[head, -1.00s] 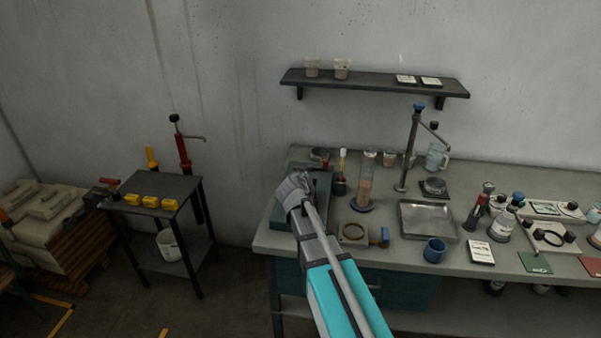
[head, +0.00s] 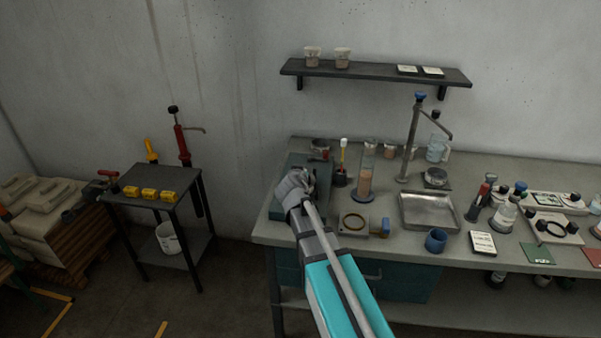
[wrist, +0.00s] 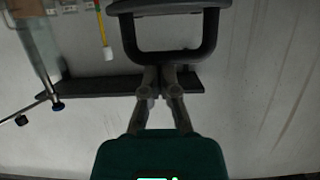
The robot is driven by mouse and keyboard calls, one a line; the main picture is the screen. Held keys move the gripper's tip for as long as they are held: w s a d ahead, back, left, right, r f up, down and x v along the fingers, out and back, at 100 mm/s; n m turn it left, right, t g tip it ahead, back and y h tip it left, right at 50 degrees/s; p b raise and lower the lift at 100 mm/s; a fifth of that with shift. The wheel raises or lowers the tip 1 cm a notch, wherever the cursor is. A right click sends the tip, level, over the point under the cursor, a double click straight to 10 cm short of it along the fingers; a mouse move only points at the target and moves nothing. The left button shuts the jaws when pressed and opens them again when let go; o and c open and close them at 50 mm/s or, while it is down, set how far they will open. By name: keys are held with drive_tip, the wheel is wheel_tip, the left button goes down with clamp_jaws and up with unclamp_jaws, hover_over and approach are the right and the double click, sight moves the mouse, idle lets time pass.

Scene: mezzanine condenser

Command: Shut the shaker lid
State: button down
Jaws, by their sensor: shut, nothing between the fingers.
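The shaker looks like a dark grey-green box (head: 283,207) at the left end of the bench, partly hidden behind my gripper. I cannot tell from the head view how far its lid stands open. My gripper (head: 303,183) is over this box. In the wrist view, a dark loop-shaped handle (wrist: 205,48), apparently on the lid, fills the top middle. My gripper (wrist: 158,72) is shut and empty, its fingertips close to the loop's bar. I cannot tell whether they touch it.
A tall cylinder (head: 366,172), a metal tray (head: 429,226), a blue mug (head: 436,241) and a clamp stand (head: 411,145) stand to the right on the bench. A wall shelf (head: 375,73) hangs above. A small side table (head: 150,181) is at left; floor lies between.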

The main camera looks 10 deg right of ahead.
drive_tip(key=shift+s, duration=0.2)
drive_tip(key=shift+r+p, duration=0.65)
drive_tip(key=shift+p, duration=0.1)
drive_tip(key=r+p, duration=0.1)
drive_tip(key=w+r+p, duration=0.1)
drive_tip(key=shift+d+r+p, duration=0.15)
drive_tip(key=shift+r+p, duration=0.15)
drive_tip(key=shift+r, duration=0.05)
drive_tip(key=s+a+f+b, duration=0.1)
drive_tip(key=s+a, duration=0.3)
drive_tip(key=s, duration=0.5)
drive_tip(key=shift+f+b, duration=0.3)
drive_tip(key=shift+d, duration=0.1)
drive_tip(key=s+d+f+n+g+y, duration=0.1)
drive_tip(key=s+d+f+g, duration=0.3)
drive_tip(key=s+f+g, duration=0.45)
drive_tip(key=s+a+f+n+g+y, duration=0.1)
drive_tip(key=s+n+g+y, duration=0.1)
drive_tip(key=s, duration=0.3)
drive_tip(key=s+a+f+n+g+y, duration=0.1)
drive_tip(key=s+a+f+g+y, duration=0.1)
drive_tip(key=s, duration=0.3)
drive_tip(key=shift+a+f+n, duration=0.25)
drive_tip(key=shift+f+n, duration=0.05)
drive_tip(key=shift+n, duration=0.1)
